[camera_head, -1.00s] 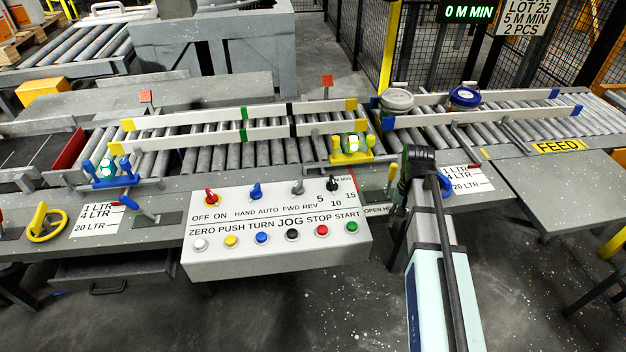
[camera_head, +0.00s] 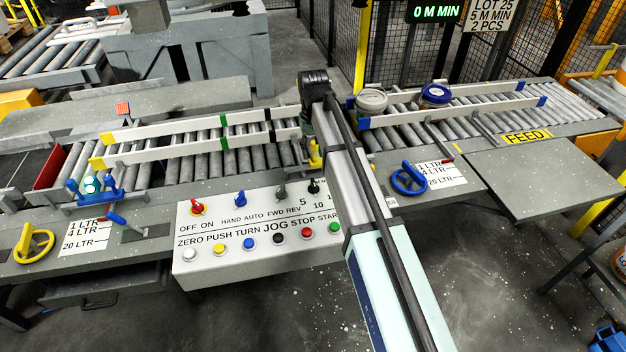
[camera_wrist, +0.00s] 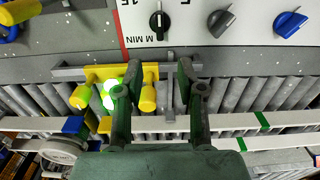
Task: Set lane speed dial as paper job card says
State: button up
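The lane speed dial, a small black knob (camera_head: 313,186), sits at the right of the white control panel (camera_head: 240,262). It also shows in the wrist view (camera_wrist: 159,21), beside the letters "M MIN" and figures 5 and 15. I cannot tell exactly where it points. The paper job card (camera_head: 492,17) at the upper right reads "LOT 25, 5 M MIN, 2 PCS". My gripper (camera_wrist: 157,75) is open and empty, its fingers over the conveyor, short of the dial. In the head view my arm hides most of it and the panel's right edge.
The green display (camera_head: 434,11) reads "0 M MIN". A grey knob (camera_wrist: 221,21) and a blue knob (camera_wrist: 289,23) are beside the dial. A yellow clamp with a green light (camera_wrist: 110,92) stands near my left finger. Pails, one blue-lidded (camera_head: 435,93), stand on the rollers.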

aim_at(313, 181)
notch_tip(313, 181, down, 14)
jog(key=p, duration=0.2)
jog(key=shift+r+p, duration=0.2)
jog(key=shift+p, duration=0.2)
grip_shut()
